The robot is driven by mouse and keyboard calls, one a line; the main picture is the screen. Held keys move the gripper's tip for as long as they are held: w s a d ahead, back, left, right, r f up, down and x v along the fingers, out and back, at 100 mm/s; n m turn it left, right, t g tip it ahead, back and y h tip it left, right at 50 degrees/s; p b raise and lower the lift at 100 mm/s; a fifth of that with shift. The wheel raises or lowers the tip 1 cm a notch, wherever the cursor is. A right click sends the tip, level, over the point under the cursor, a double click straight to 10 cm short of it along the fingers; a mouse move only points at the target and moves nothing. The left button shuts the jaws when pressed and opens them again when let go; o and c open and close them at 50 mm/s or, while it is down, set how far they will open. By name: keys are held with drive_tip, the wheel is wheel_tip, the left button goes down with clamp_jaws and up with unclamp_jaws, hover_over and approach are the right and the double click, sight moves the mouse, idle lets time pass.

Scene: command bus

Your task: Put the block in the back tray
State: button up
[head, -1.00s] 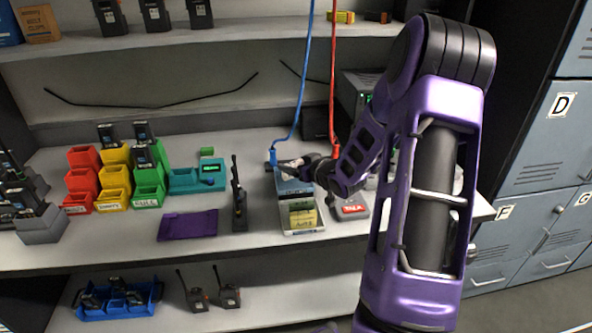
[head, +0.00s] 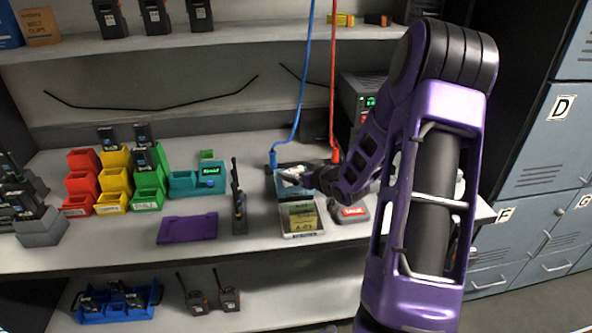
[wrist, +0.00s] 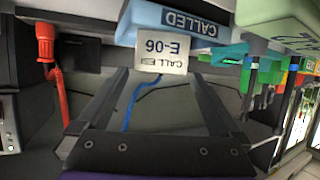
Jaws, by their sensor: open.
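The back tray (head: 278,186) is blue and stands behind a front tray (head: 318,232) with yellow-green contents. A pale block (head: 292,171) shows at the back tray. In the wrist view the block (wrist: 163,58) has a white face reading "CALL E-06" and shows against the blue tray labelled "CALLED" (wrist: 190,22). How deep it sits in the tray is unclear. My gripper (head: 311,179) is at the right side of the back tray. In the wrist view my gripper (wrist: 158,75) has its fingers wide apart, with the block beyond the tips and nothing visibly held.
A blue cord (head: 297,110) and a red cord (head: 333,90) hang behind the trays. A black radio (head: 238,200) stands left of them. A red-labelled box (head: 350,212) sits at the right. Coloured bins (head: 113,183) fill the left side.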

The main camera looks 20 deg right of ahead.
drive_tip(key=p+v, duration=0.1)
drive_tip(key=v, duration=1)
